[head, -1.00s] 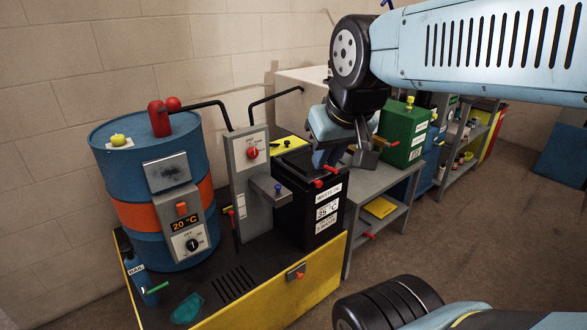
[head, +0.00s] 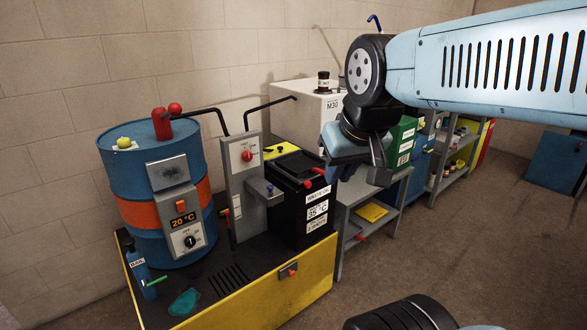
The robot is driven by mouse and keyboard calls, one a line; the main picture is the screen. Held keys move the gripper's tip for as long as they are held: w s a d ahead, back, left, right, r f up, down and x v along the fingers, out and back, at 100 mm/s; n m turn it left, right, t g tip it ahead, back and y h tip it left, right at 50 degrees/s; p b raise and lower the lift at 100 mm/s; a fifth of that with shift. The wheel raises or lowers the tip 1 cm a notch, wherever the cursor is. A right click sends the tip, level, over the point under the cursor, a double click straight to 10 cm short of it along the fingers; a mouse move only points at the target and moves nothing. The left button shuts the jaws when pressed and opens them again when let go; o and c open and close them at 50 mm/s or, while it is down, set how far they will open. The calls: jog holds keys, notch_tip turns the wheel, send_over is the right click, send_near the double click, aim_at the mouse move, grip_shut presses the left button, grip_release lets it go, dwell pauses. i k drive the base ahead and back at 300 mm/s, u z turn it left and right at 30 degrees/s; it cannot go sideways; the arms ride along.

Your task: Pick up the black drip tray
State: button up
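A black box labelled waste oil (head: 312,218) stands on the right end of the yellow-sided bench. Its dark top has a rimmed, tray-like square (head: 301,165); I cannot tell whether this is a separate drip tray. Red handles show at the top's right edge. My gripper (head: 380,172) hangs in the air to the right of the box, apart from it. A grey finger points down; the other is hidden or unclear, so its opening does not show. I see nothing clearly held in it.
A blue drum (head: 155,190) with an orange band and a grey switch post (head: 246,190) stand left of the box. A teal puddle (head: 184,302) lies on the bench (head: 265,308). A grey shelf table (head: 372,187) stands right. A white M30 cabinet (head: 318,110) is behind.

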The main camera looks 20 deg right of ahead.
aim_at(299, 163)
jog(key=z, duration=0.1)
jog(key=i, duration=0.95)
jog(key=u, duration=0.1)
